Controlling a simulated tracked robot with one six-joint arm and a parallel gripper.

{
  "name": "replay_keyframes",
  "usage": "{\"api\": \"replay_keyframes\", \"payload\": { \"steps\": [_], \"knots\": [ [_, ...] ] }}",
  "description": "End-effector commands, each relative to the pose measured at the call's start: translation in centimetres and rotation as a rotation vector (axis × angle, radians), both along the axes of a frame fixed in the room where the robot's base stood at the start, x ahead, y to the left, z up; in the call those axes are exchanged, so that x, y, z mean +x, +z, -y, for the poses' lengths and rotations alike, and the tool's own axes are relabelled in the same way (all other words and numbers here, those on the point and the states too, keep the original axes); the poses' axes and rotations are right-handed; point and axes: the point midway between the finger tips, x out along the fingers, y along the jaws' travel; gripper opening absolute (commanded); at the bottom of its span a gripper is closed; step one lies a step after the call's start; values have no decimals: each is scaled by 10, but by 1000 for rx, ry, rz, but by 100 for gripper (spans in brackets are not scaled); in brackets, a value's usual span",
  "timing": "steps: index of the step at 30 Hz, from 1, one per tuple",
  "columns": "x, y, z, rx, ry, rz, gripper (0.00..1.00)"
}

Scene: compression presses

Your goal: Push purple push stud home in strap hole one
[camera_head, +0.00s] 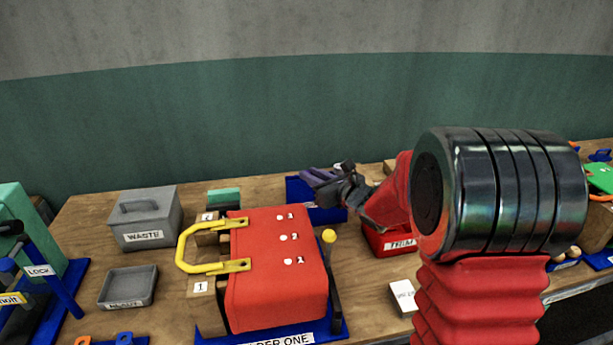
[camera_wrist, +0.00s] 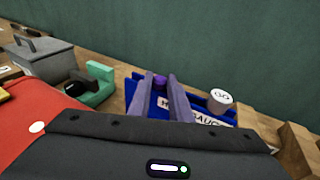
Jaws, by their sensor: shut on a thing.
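My gripper (camera_head: 318,177) is above a blue stand right of the red padded block. In the wrist view its two fingers (camera_wrist: 160,86) are closed on the purple push stud (camera_wrist: 159,81), which shows between the tips. In the head view the stud cannot be told apart from the fingers. The red block (camera_head: 262,290) stands upright in a blue base whose label ends in "ER ONE". A white spot also shows in the wrist view (camera_wrist: 38,127).
The blue stand (camera_wrist: 139,103) has a label partly reading "GAUGE" and a white "GO" knob (camera_wrist: 221,97). A yellow handle (camera_head: 186,250) juts from the block's left. A yellow-tipped lever (camera_head: 329,238) rises at its right. A red bin (camera_head: 392,243) and grey waste box (camera_head: 146,220) flank it.

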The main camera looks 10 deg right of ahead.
Motion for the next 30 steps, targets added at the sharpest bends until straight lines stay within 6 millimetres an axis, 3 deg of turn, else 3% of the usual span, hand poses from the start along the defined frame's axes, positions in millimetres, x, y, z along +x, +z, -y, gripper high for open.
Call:
{"api": "replay_keyframes", "payload": {
  "steps": [17, 30],
  "knots": [
    [0, 9, -1, -2, 2, 2, 0],
    [0, 79, -1, -2, 1, 4, 0]
  ]
}}
